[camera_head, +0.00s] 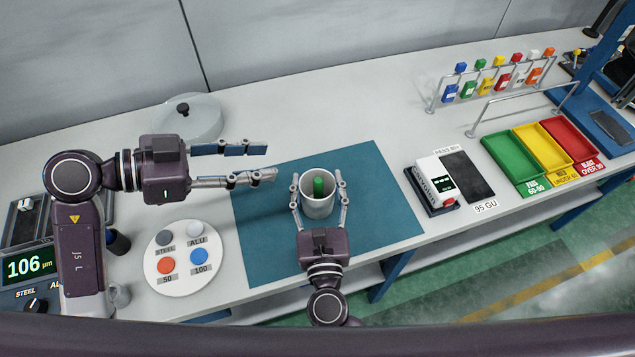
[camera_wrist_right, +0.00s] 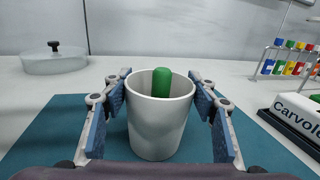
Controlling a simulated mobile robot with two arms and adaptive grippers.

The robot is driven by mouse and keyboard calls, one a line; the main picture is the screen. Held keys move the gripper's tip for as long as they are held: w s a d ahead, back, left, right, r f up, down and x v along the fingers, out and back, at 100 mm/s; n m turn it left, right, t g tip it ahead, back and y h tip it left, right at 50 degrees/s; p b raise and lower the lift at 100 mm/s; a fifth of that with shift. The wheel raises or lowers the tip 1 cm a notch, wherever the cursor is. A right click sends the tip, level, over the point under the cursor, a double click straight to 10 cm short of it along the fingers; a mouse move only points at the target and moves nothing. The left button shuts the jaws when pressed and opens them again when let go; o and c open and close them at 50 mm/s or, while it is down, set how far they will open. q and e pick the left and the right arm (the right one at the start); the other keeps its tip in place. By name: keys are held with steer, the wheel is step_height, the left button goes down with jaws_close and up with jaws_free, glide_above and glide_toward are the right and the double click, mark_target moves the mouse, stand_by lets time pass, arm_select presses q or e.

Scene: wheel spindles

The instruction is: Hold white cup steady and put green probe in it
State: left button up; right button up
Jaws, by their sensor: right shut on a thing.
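The white cup (camera_head: 318,209) stands upright on the blue mat (camera_head: 275,240) in the head view. It also fills the middle of the right wrist view (camera_wrist_right: 158,125). The green probe (camera_head: 319,185) is inside the cup; its rounded top shows above the far rim in the right wrist view (camera_wrist_right: 162,80), and its lower part is hidden. My right gripper (camera_head: 318,178) is shut on the cup, one finger on each side. My left gripper (camera_head: 270,161) is open and empty, its fingers spread, just left of the cup and apart from it.
A white disc with coloured dots (camera_head: 183,260) lies left of the mat. A round clear lid-like object (camera_head: 192,122) sits behind my left arm. A white gauge device (camera_head: 437,180) and green, yellow and red trays (camera_head: 513,160) stand to the right. The mat's right part is clear.

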steer(key=o, duration=1.2)
steer(key=shift+s, duration=0.1)
steer(key=s, duration=1.1)
steer(key=shift+s+d, duration=0.4)
